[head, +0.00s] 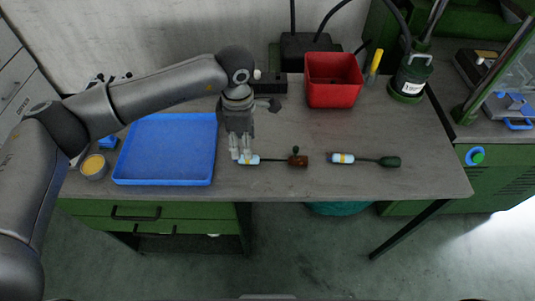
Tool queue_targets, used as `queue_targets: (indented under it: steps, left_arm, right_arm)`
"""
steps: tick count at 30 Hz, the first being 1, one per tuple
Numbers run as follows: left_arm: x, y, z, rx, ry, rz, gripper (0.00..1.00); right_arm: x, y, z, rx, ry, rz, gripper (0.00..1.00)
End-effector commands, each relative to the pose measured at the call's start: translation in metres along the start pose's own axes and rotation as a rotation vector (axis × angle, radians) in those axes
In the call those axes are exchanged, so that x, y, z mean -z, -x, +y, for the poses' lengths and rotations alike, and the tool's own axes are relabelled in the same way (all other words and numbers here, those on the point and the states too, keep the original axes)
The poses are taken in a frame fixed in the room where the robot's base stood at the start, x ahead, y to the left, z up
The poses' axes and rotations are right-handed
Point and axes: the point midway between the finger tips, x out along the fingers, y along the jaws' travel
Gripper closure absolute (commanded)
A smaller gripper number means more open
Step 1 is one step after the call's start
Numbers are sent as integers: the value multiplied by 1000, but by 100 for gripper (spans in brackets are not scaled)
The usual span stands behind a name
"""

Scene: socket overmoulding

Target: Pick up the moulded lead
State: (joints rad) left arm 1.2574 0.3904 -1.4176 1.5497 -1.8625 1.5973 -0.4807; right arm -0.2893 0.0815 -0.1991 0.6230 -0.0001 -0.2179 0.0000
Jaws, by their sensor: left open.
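Two short leads lie on the grey bench top in the head view. One has a pale blue end with a yellow band, a dark cable and a brown block (298,161) with a small dark knob. The other lead (368,161), to its right, has a similar pale blue end and a dark green bulb-shaped end. I cannot tell for sure which is the moulded lead. My left gripper (241,158) points down, open, at the pale blue end of the left-hand lead. Its fingers partly hide that end, and contact is unclear. My right gripper is not in view.
A blue tray (124,171) lies left of the gripper, with a small yellow-topped tub (94,166) beside it. A red bin (333,82), a yellow stick (374,66) and a green canister (409,82) stand at the back. The bench's front right is clear.

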Motion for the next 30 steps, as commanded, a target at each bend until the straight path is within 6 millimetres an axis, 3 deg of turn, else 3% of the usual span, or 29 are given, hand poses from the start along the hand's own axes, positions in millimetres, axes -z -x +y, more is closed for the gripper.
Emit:
queue_targets:
  steps: [3,6,18,26,30]
  left_arm:
    - [0,-15,0,1,2,-1,52]
    - [0,-22,0,2,2,-1,52]
    - [0,-70,5,2,2,-3,52]
    - [0,-74,5,0,1,-4,52]
    - [0,-74,5,0,1,-4,67]
  right_arm:
    - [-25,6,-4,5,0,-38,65]
    - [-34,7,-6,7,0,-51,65]
    - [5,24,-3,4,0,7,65]
    - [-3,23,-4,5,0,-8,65]
    - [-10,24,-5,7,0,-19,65]
